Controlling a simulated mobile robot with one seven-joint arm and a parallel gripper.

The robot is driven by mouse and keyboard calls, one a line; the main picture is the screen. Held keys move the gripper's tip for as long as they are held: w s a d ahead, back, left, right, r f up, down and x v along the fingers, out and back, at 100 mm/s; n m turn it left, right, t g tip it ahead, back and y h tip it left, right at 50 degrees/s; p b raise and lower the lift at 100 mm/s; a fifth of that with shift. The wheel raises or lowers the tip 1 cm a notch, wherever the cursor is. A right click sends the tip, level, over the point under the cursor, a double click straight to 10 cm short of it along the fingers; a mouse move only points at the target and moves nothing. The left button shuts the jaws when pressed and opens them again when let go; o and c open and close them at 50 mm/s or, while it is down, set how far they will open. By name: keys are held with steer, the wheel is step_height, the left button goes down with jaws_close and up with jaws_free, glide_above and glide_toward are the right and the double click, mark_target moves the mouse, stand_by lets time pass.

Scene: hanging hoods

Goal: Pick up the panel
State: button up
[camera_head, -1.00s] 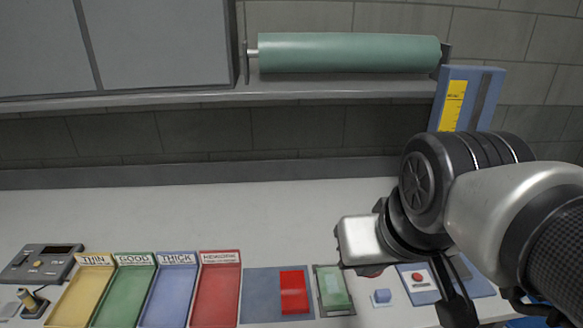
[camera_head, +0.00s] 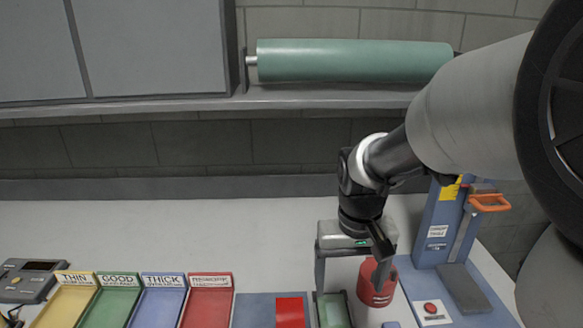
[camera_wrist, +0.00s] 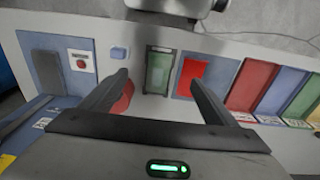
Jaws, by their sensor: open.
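Two flat pieces could be the panel; I cannot tell which is meant. A pale green panel (camera_head: 335,312) lies in a dark-edged holder on the counter, and a red panel (camera_head: 290,312) lies on a blue-grey mat to its left. In the wrist view the green panel (camera_wrist: 159,72) shows between my fingertips, and the red panel (camera_wrist: 192,75) is by the right finger. My gripper (camera_wrist: 158,82) is open and empty, pointing down above the counter. In the head view my gripper (camera_head: 350,282) hangs near the green panel, in front of a red cylinder.
The red cylinder (camera_head: 376,284) stands close to my gripper. A blue stand (camera_head: 437,225) with an orange-handled tool (camera_head: 487,203) and a red button (camera_head: 430,308) are at right. Yellow, green, blue and red trays (camera_head: 205,300) line the left. The counter behind is clear.

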steer(key=shift+g, duration=0.4)
steer(key=f, duration=0.5)
steer(key=w+f+b, duration=0.1)
steer(key=f, duration=0.4)
steer(key=f+b, duration=0.1)
steer(key=f, duration=0.4)
steer(key=shift+w, duration=0.4)
steer(key=shift+s+d+f+b, duration=0.1)
steer(key=shift+f+b, duration=0.1)
steer(key=shift+f, duration=1.3)
steer(key=shift+s+d+f+b, duration=0.1)
steer(key=shift+f+b, duration=0.1)
steer(key=shift+f, duration=1.25)
steer(key=shift+c, duration=0.2)
steer(key=c, duration=1.1)
steer(key=shift+r, duration=0.15)
steer(key=shift+c, duration=0.2)
